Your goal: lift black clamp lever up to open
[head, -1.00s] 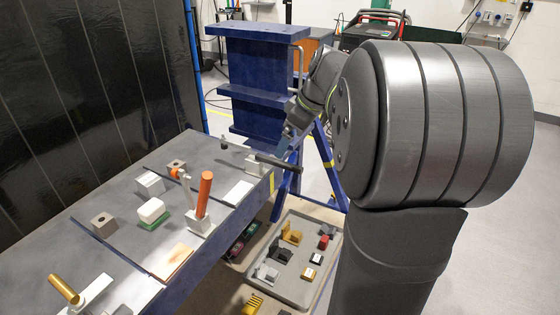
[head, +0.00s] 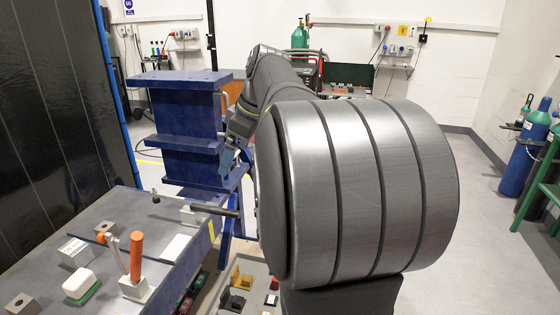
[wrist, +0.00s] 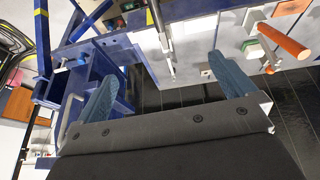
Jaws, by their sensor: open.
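The black clamp lever (head: 215,210) lies roughly level at the far end of the grey bench in the head view, pointing right past the bench edge. Its pale clamp base (head: 190,214) stands on the bench. In the wrist view the clamp (wrist: 165,42) shows at the upper middle, beyond and between the fingers; the lever's dark part (wrist: 155,12) runs to the top edge. My gripper (head: 230,160) is above and beyond the lever, apart from it. In the wrist view my gripper (wrist: 163,88) has its two blue fingers wide apart with nothing between them.
A clamp with an upright orange handle (head: 136,257) stands nearer on the bench (head: 125,212). A white-and-green block (head: 80,285) and metal blocks lie beside it. A blue steel frame (head: 187,122) stands close behind the gripper. A grey tray (head: 256,268) with parts sits below.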

